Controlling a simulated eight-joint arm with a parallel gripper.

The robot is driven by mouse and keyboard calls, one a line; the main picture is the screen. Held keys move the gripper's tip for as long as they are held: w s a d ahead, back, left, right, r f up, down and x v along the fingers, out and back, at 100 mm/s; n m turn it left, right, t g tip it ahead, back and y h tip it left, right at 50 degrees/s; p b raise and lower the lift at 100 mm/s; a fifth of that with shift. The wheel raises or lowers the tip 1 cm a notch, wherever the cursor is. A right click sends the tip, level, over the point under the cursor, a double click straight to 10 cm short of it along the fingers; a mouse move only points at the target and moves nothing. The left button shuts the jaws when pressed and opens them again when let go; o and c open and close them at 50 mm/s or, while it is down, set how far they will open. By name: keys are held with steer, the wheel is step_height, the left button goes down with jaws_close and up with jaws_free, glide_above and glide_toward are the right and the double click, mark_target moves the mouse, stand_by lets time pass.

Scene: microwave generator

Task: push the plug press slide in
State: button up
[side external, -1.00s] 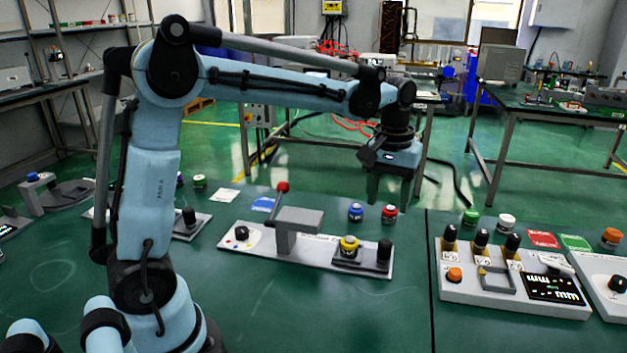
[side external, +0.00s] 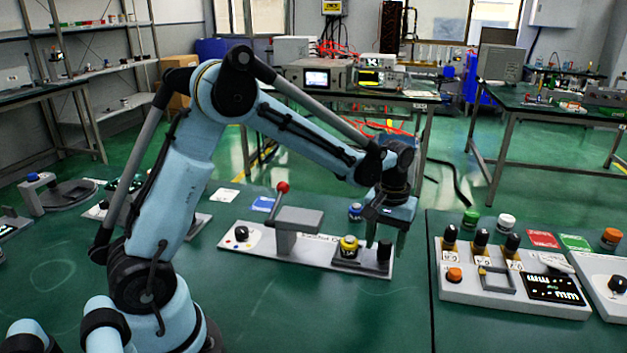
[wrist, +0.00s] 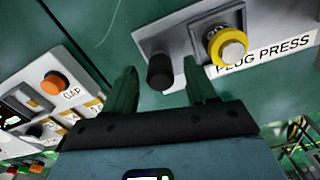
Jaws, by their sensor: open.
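The plug press (side external: 310,252) is a long white base with a grey block and red-ball lever at its left half. A yellow-collared button (side external: 348,247) and a black cylindrical knob (side external: 384,256) stand at its right end. The wrist view shows the "PLUG PRESS" label (wrist: 265,52), the yellow button (wrist: 228,46) and the black knob (wrist: 160,72). My gripper (side external: 387,240) is open above the right end of the press. In the wrist view its fingertips (wrist: 159,66) lie either side of the knob; I cannot tell whether they touch it.
A second panel (side external: 510,285) with switches, an orange button and a display stands to the right. A blue-topped button (side external: 355,212) is behind the press, close to my gripper. The green table in front of the press is clear.

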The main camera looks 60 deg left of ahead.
steer(key=shift+f, duration=0.6)
jaws_close()
